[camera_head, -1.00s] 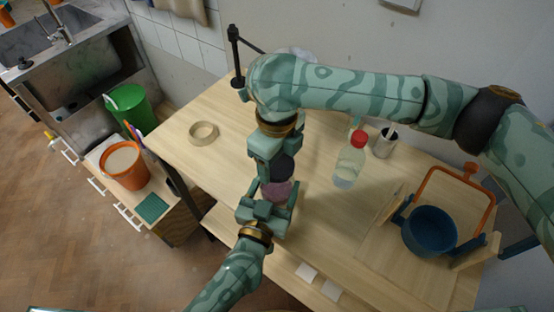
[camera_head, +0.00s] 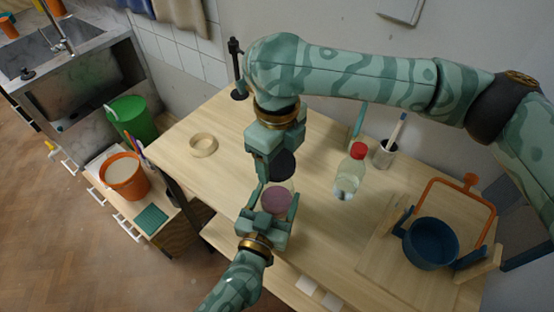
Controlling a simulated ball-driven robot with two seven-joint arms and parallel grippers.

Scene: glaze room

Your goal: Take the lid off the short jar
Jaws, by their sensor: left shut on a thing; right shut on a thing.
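The short jar (camera_head: 276,201), clear with pinkish-purple contents, stands on the wooden table in the middle of the view. My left gripper (camera_head: 275,208) is shut around it from the near side. The dark round lid (camera_head: 283,166) is above and behind the jar's mouth, with a visible gap between them. My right gripper (camera_head: 281,158) is shut on the lid and reaches in from above. The fingers of both grippers partly hide the jar and the lid.
On the table (camera_head: 226,130), a tape ring (camera_head: 203,145) lies left. A red-capped bottle (camera_head: 349,176), a grey cup with a pen (camera_head: 384,153) and a blue bowl (camera_head: 430,243) by an orange frame (camera_head: 459,191) stand right. The table's left part is mostly free.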

